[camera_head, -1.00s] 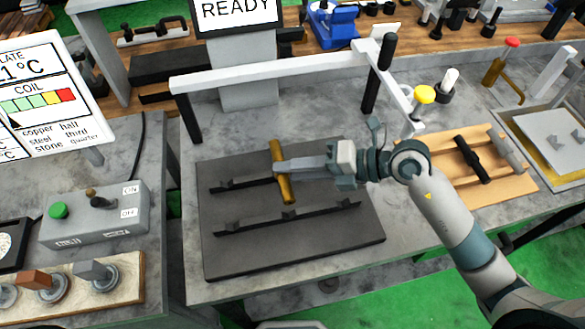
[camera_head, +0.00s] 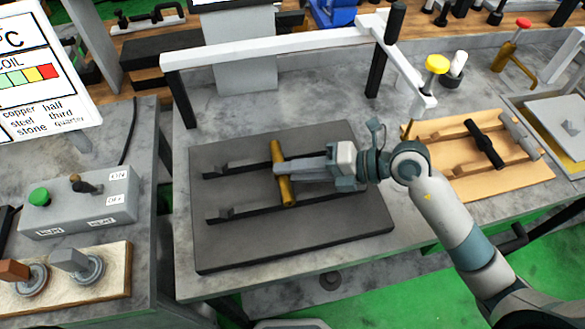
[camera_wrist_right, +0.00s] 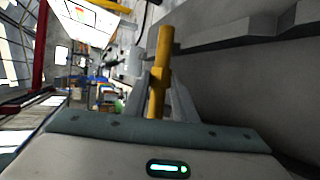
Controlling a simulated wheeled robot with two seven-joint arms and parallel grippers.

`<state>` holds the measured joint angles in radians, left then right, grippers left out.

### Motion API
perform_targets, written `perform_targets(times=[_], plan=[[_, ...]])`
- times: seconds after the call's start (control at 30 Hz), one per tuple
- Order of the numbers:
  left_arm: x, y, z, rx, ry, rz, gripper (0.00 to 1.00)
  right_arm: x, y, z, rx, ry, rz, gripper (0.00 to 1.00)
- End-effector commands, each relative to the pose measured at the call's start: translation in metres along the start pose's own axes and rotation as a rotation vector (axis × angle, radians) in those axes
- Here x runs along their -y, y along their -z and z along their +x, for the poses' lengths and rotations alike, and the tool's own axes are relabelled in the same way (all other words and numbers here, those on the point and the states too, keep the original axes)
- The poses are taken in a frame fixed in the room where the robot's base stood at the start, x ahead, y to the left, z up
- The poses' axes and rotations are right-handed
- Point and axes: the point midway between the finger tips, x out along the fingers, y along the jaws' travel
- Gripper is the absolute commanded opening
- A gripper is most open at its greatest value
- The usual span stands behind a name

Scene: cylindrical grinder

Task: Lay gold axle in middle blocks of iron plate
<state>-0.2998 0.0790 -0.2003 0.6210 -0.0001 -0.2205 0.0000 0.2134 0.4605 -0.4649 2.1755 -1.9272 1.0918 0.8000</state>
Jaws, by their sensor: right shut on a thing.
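The gold axle (camera_head: 287,192) lies across the line of the two dark rails of the iron plate (camera_head: 300,240), near their middle. My right gripper (camera_head: 281,170) is shut on the axle, with its fingers around the axle's middle. The axle (camera_wrist_right: 163,55) also shows between the fingers in the right wrist view. The left-end blocks of the back rail (camera_head: 222,170) and front rail (camera_head: 225,212) are clear. The axle and gripper cover the middle blocks, so I cannot tell whether the axle touches them. My left gripper is out of view.
A white bar frame (camera_head: 270,48) stands behind the plate, with a yellow knob (camera_head: 437,64) at its right. A wooden board (camera_head: 470,190) with a black-handled part lies to the right. A grey switch box (camera_head: 80,205) stands at the left.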

Motion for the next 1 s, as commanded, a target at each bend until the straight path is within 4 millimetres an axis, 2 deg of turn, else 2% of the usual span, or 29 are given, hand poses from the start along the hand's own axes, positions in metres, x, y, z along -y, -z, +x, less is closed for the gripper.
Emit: perform_targets(times=[0.23, 0.83, 0.87, 0.9, 0.93, 1.0], plan=[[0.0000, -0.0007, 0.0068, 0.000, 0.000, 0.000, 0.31, 0.0094, 0.0016, 0.0044, 0.001, -0.003, -0.001, 0.00], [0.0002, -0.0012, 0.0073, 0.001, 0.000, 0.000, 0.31, 0.0114, 0.0023, 0.0054, 0.000, -0.002, -0.001, 0.00], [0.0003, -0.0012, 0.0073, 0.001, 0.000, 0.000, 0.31, 0.0114, 0.0024, 0.0054, 0.000, -0.002, 0.000, 0.32], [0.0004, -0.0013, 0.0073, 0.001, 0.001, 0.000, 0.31, 0.0115, 0.0024, 0.0055, 0.000, -0.002, 0.000, 0.41], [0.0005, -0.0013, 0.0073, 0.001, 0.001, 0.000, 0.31, 0.0118, 0.0024, 0.0056, 0.000, -0.001, 0.000, 0.47], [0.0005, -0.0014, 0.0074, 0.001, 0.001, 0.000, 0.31, 0.0125, 0.0026, 0.0057, -0.001, 0.000, 0.000, 0.47]])
